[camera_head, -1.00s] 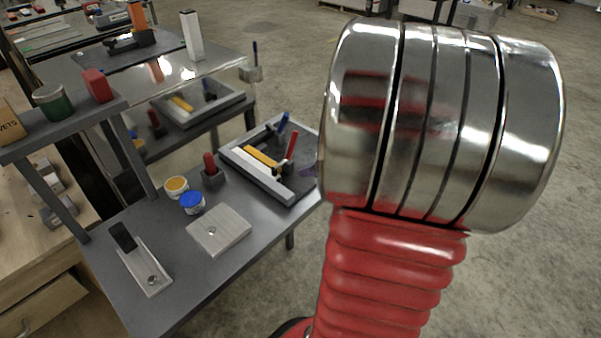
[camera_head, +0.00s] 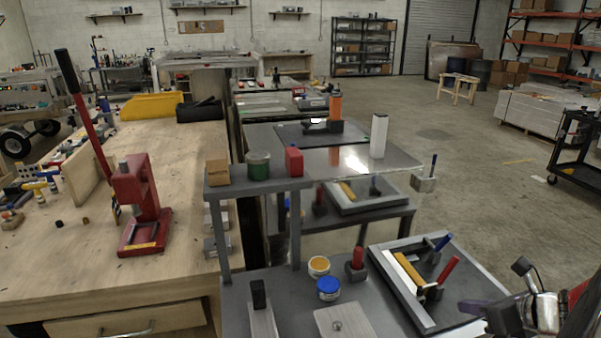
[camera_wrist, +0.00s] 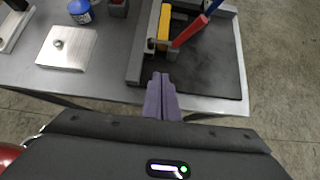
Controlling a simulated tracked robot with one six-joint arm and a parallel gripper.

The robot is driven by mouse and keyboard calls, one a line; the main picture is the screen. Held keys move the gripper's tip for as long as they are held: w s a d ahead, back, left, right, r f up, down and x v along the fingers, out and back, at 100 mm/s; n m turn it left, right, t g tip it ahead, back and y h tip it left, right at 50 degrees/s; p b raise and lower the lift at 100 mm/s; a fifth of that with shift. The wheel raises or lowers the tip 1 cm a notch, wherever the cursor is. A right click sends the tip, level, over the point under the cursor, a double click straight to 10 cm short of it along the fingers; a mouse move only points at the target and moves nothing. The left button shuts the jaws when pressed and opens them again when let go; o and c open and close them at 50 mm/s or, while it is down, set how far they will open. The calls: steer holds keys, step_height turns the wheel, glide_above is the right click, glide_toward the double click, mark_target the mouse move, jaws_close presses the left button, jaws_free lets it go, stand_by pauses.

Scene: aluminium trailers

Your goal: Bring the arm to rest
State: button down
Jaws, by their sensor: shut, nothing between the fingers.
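The fingers appear over the near edge of the tray (camera_wrist: 133,66); the height gap cannot be told. My silver arm links (camera_head: 545,309) show at the lower right edge of the head view.
The grey bench carries a blue-lidded jar (camera_head: 328,289), an orange-topped jar (camera_head: 319,266) and a metal plate (camera_head: 343,322). The tray holds a yellow bar and red and blue handles. A red press (camera_head: 140,205) stands on the wooden bench. Open floor lies right of the benches.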

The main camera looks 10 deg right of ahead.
steer(key=w+a+r+n+g+y, duration=0.1)
steer(key=a+n+g, duration=0.1)
steer(key=a+n, duration=0.6)
steer(key=w+a+r+n+g+y, duration=0.1)
steer(key=a+r+n, duration=0.1)
steer(key=a+n, duration=0.65)
steer(key=s+a+r+n+h, duration=0.1)
steer(key=s+a+r+n, duration=0.1)
steer(key=a+n, duration=0.5)
steer(key=s+a+r+n+h, duration=0.1)
steer(key=s+a+r+n, duration=0.1)
steer(key=s+a+n, duration=0.3)
steer(key=shift+a+r+n, duration=0.25)
steer(key=shift+a+n, duration=1.25)
steer(key=shift+n, duration=1.95)
